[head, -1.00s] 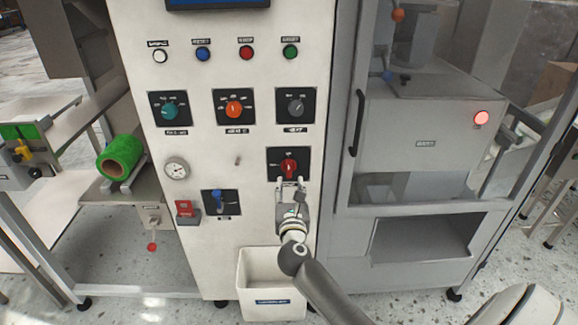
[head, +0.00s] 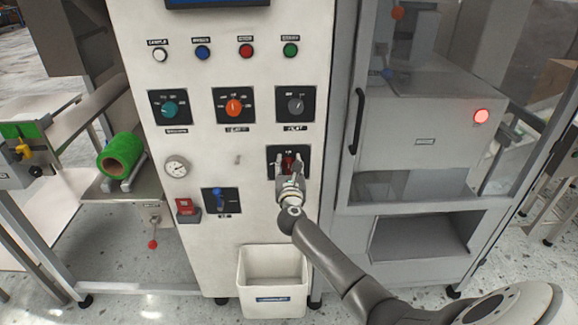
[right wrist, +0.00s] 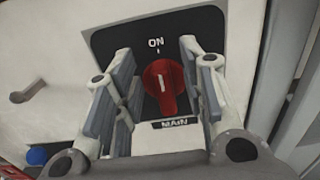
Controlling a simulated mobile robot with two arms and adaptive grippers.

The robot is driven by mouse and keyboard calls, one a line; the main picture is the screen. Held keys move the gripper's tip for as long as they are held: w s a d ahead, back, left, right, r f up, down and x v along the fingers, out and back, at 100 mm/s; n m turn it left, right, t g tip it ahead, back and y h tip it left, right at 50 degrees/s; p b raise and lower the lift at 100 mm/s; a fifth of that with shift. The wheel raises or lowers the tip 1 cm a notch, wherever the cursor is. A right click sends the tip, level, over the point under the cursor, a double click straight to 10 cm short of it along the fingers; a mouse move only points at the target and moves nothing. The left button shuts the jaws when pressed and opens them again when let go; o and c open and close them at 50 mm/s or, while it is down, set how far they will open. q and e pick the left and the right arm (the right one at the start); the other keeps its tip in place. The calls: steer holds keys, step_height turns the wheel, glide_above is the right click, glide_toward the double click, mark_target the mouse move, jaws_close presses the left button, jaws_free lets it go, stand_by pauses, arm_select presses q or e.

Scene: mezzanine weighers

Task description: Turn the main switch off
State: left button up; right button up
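The main switch is a red rotary knob on a black plate, labelled ON above and MAIN below in the right wrist view (right wrist: 165,86). Its white pointer line is upright, toward ON. In the head view the black plate (head: 303,154) shows at the lower right of the panel, with the knob largely hidden by my gripper. My right gripper (head: 291,165) is in front of the switch. In the right wrist view its open fingers (right wrist: 158,88) stand on either side of the knob, with gaps on both sides. My left gripper is not in view.
Three rotary selectors, including an orange one (head: 234,107), sit above. A blue lever switch (head: 218,201) and red switch (head: 186,207) are to the left. A glazed cabinet with a black handle (head: 357,122) stands right.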

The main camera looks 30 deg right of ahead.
jaws_close()
